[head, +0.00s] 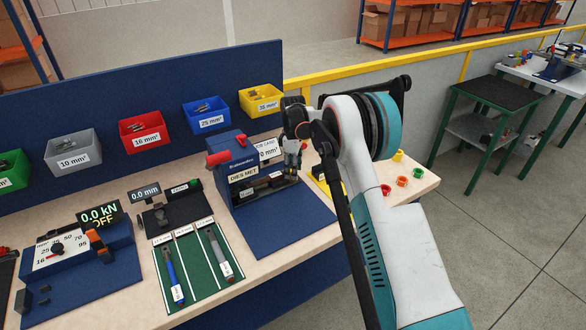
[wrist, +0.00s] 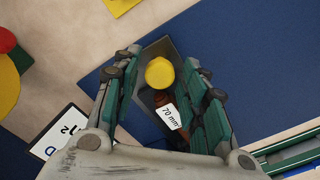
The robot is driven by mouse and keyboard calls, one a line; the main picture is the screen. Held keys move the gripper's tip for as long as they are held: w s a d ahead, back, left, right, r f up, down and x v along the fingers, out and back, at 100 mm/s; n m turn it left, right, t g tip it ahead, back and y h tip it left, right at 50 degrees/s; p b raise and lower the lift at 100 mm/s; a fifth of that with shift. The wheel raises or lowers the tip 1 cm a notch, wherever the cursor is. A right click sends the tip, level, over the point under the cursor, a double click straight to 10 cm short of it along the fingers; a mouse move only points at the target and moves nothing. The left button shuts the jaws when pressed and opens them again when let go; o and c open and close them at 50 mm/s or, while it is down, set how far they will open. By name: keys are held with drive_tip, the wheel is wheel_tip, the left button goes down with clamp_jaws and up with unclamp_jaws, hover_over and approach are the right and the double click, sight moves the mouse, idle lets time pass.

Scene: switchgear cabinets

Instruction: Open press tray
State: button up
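The blue press housing (head: 238,178), labelled "DIES MET", stands on the bench in the head view, with a dark slot low in its front. My gripper (head: 291,160) points down at the right end of the press and partly hides it. In the wrist view my gripper (wrist: 164,82) is open, its two fingers on either side of a round yellow knob (wrist: 159,73). Gaps show between knob and fingers. Below the knob are a dark tray-like part (wrist: 155,48) and a brown piece with a "70 mm²" label (wrist: 168,116). Whether the tray is open I cannot tell.
A flat blue plate (head: 285,222) lies clear before the press. A green mat (head: 192,275) with tools lies to its left. Coloured bins (head: 207,112) line the back panel. Small coloured rings (head: 402,181) lie right of my arm.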

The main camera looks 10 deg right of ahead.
clamp_jaws()
drive_tip(key=s+d, duration=0.1)
drive_tip(key=s, duration=0.3)
drive_tip(key=s+d+b, duration=0.1)
drive_tip(key=s, duration=0.3)
drive_tip(key=s+d+b, duration=0.1)
drive_tip(key=s+d, duration=0.1)
drive_tip(key=s, duration=0.3)
drive_tip(key=shift+d, duration=0.1)
drive_tip(key=shift+o, duration=2.1)
unclamp_jaws()
drive_tip(key=shift+w, duration=0.1)
wheel_tip(320, 180, up, 12)
